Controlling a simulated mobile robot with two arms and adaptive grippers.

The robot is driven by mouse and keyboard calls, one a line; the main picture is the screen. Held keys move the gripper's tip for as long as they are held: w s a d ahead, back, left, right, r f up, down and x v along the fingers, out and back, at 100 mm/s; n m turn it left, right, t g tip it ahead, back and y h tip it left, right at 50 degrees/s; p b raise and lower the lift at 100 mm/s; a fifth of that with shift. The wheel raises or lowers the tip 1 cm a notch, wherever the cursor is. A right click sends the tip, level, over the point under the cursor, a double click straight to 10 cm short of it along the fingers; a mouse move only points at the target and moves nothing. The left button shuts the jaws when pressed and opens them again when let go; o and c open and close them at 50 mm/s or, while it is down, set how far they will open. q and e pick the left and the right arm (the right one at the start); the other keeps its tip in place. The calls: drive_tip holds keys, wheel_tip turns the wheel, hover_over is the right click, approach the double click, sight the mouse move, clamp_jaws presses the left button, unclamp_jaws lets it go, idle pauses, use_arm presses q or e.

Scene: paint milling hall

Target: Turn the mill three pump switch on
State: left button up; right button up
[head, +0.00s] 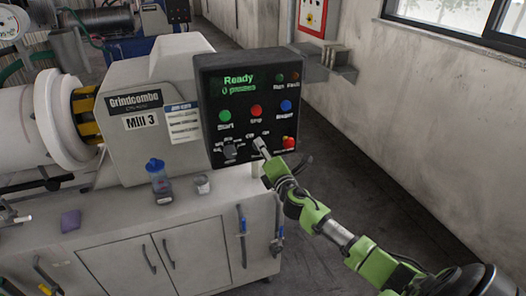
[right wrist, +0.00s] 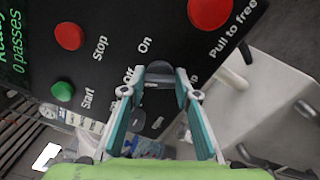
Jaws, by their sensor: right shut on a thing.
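The Mill 3 control panel (head: 240,78) is a black box with a green "Ready, 0 passes" display. My right gripper (head: 258,144) reaches its lower right part from the right and covers the switch there in the head view. In the right wrist view, my right gripper (right wrist: 160,76) is shut on a dark rotary switch knob (right wrist: 160,82), one finger on each side. "Off" and "On" are printed beside this knob; the word to its right is mostly hidden. I cannot tell which mark the knob points to. My left gripper is not in view.
Another rotary switch (head: 230,152) sits left of the held one. A red emergency stop (head: 288,142) is close on the right. Start (head: 225,116), Stop (head: 256,111) and Reset (head: 286,106) buttons are above. A blue-capped bottle (head: 158,177) and small cup (head: 202,184) stand on the bench.

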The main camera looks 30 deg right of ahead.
drive_tip(key=m, duration=0.3)
drive_tip(key=m+b, duration=0.1)
drive_tip(key=m, duration=0.6)
drive_tip(key=shift+f+m+b, duration=0.25)
drive_tip(key=shift+m+b, duration=0.1)
drive_tip(key=shift+m, duration=0.05)
idle(0.3)
drive_tip(key=o, duration=1.1)
drive_tip(key=v, duration=1.2)
drive_tip(key=shift+s+d, duration=0.1)
